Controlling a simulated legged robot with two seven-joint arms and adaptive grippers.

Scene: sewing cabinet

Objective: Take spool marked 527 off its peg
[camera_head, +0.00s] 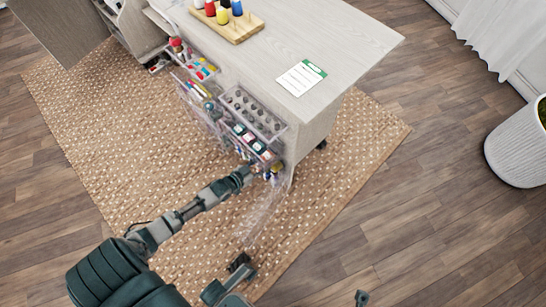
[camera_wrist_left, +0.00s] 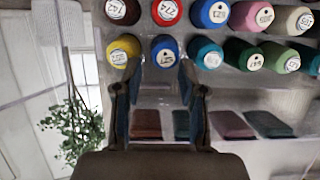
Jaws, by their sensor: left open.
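Thread spools with round white number labels sit in two rows in the left wrist view. The lower row has a yellow spool (camera_wrist_left: 123,46), a blue spool (camera_wrist_left: 165,45) and several teal and green ones. In the head view my left gripper (camera_head: 256,172) is at the lower end of the cabinet door rack. Dark parts at the bottom edge may be my right gripper; its jaws are unclear.
The door rack (camera_head: 254,112) holds bobbins and other sewing supplies. A pegged wooden board (camera_head: 236,31) with spools and a white card (camera_head: 301,78) lie on the cabinet top (camera_head: 335,35). In the wrist view, dark flat packets (camera_wrist_left: 190,125) sit below the spools. The woven rug (camera_head: 130,140) is clear.

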